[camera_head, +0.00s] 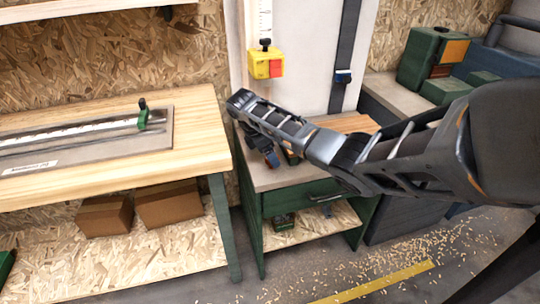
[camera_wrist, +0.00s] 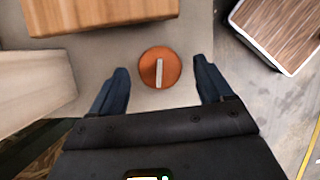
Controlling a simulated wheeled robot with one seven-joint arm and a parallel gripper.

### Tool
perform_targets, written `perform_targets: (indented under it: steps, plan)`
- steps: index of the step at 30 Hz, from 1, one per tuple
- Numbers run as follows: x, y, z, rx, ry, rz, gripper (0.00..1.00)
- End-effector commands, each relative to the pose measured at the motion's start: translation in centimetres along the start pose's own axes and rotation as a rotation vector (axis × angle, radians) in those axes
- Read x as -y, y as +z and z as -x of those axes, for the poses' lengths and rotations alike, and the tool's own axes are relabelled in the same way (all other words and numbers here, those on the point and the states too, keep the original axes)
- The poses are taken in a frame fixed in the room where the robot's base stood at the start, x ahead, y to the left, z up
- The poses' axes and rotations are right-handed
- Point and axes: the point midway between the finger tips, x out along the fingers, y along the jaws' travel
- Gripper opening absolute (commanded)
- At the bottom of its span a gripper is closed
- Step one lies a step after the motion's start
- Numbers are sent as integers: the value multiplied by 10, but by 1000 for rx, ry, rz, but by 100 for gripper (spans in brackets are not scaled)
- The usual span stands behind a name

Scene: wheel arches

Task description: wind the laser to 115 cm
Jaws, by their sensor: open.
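The yellow box with a red front (camera_head: 265,65), which looks like the laser, sits on a white vertical scale (camera_head: 265,20) on the wall panel. A black knob stands on its top. The scale's numbers are too small to read. My gripper (camera_wrist: 162,72) is open in the wrist view. A round orange knob (camera_wrist: 159,67) with a pale line across it lies between its two blue fingers, with a gap on each side. The line points nearly straight up the picture. In the head view my gripper is low over the small green bench (camera_head: 256,178), partly hidden by my arm.
A wooden table (camera_head: 200,125) at the left carries a ruled rail with a green clamp (camera_head: 142,116). A dark strap (camera_head: 343,75) hangs on the wall panel. In the wrist view a brown wooden block (camera_wrist: 100,14) is just beyond the knob. Green cases (camera_head: 425,60) stand at the right.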

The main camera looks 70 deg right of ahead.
Motion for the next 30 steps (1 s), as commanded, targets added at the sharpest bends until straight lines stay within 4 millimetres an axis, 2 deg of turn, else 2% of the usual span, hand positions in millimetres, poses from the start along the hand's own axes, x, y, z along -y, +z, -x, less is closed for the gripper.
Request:
perform_targets:
  steps: [4, 13, 30]
  plan:
    - [0, 0, -10, 0, 0, 0, 80]
    - [0, 0, -12, 0, 1, -1, 79]
    - [0, 0, -12, 0, 1, -1, 24]
